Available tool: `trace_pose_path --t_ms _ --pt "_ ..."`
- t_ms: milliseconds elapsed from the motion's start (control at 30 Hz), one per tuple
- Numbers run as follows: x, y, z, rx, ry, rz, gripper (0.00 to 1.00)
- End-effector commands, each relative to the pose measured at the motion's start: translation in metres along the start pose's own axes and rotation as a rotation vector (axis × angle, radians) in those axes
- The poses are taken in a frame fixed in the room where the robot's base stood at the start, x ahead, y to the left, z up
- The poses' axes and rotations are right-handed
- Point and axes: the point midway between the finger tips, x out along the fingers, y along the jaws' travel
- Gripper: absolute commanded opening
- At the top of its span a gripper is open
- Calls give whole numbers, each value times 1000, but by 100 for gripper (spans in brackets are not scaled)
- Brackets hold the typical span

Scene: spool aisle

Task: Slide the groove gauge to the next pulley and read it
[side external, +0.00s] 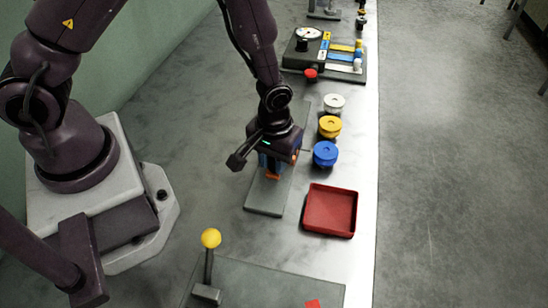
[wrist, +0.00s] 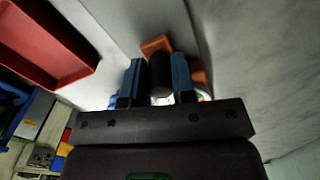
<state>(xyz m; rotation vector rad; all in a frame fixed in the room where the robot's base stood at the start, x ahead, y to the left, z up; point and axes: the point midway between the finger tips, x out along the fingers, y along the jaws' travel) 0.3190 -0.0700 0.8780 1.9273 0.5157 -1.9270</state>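My gripper (side external: 271,172) points down over a narrow grey plate (side external: 264,203). In the wrist view its two blue fingers (wrist: 157,80) stand on either side of a dark upright cylinder (wrist: 159,68), which fills the gap between them. Orange parts (wrist: 155,46) show behind the cylinder, and also below my gripper in the side view (side external: 272,177). I cannot tell whether the cylinder and orange parts are the groove gauge. No gauge reading is legible there. Blue (side external: 325,153), yellow (side external: 330,127) and white (side external: 334,103) round, pulley-like pieces stand in a row to the right.
A red tray (side external: 309,228) lies right of the plate and appears empty. A yellow-knobbed lever (side external: 210,239) stands on a front panel. A dark board (side external: 295,66) with a dial (side external: 308,33), a red knob and coloured bars lies at the back. The bench's right edge is close.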

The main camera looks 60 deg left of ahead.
Motion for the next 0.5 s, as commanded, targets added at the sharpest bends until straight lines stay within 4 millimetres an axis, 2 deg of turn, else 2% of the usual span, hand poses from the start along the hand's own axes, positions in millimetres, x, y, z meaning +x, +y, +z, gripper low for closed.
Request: trace_pose_path --t_ms 133,300,500 --pt "0 -3 -14 -6 1 1 0" --pt "0 -14 -53 -8 3 2 0" --pt "0 -22 -84 -2 3 2 0"
